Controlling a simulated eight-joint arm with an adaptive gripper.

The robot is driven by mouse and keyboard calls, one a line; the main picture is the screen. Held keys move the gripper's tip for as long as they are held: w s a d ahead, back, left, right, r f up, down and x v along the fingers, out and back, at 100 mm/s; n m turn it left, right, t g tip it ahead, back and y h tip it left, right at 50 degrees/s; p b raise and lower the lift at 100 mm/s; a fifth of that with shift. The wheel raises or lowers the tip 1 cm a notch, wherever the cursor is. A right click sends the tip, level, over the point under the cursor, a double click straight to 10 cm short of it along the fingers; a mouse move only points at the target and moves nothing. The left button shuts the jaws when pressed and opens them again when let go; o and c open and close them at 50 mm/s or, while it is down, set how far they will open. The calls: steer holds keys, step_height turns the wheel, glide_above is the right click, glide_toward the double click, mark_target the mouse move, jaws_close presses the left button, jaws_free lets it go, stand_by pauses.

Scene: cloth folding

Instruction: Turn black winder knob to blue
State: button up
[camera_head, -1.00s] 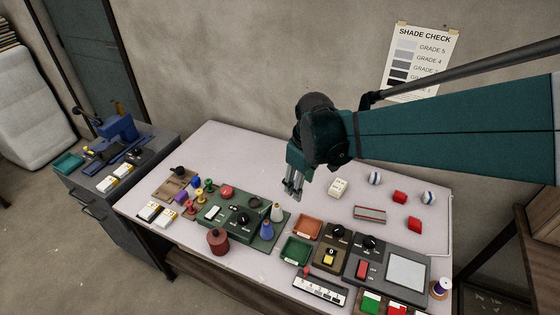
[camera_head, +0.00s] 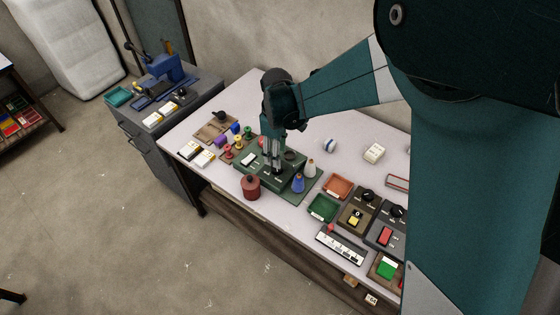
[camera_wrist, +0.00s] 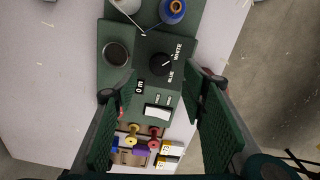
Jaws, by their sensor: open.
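The black winder knob (camera_wrist: 160,65) is on the green winder (camera_wrist: 186,47), with the words BLUE and WHITE printed beside it. A pale mark shows at the knob's side, but I cannot tell which word it points to. My gripper (camera_wrist: 156,90) is open, and its two fingers stand on either side below the knob in the wrist view, apart from it. In the head view my gripper (camera_head: 276,170) points down over the winder (camera_head: 254,178) and hides the knob. A white rocker switch (camera_wrist: 158,112) is between the fingers in the wrist view.
A blue cone (camera_head: 298,185) and a white cone (camera_head: 310,170) stand at the winder's right end. A dark red pot (camera_head: 251,187) is in front. Small coloured spools (camera_head: 238,140) stand to the left. Green (camera_head: 323,207) and orange (camera_head: 338,186) trays lie to the right.

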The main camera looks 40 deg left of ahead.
steer(key=shift+s+a+f, duration=0.1)
steer(key=shift+f, duration=0.1)
stand_by(0.3)
steer(key=shift+f+b, duration=0.45)
steer(key=shift+f, duration=3.3)
steer(key=c, duration=0.9)
